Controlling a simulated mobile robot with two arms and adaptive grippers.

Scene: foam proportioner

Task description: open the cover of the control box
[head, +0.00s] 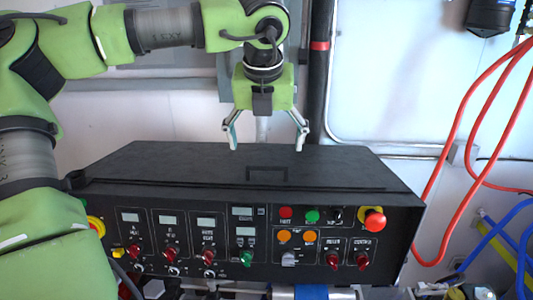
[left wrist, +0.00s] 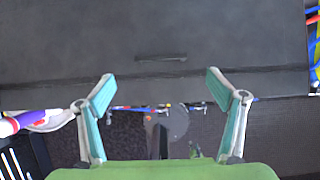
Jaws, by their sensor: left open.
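The black control box (head: 320,225) fills the lower middle of the head view, its front panel facing me. Its dark cover (head: 200,165) lies closed on top and also fills the upper part of the left wrist view (left wrist: 80,45). A low bar handle (head: 267,173) sits near the cover's front edge; it also shows in the left wrist view (left wrist: 161,57). My left gripper (head: 267,149) points down above the cover, fingers spread and empty, one on each side of the handle's line. In the left wrist view the fingers (left wrist: 160,80) appear apart from the handle. My right gripper is out of view.
The front panel carries several knobs, buttons and small displays, with a red emergency button (head: 375,219) at its upper right. A dark vertical pipe (head: 317,80) stands behind the box. Red hoses (head: 460,120) hang at the right, and blue hoses (head: 500,245) lie lower right.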

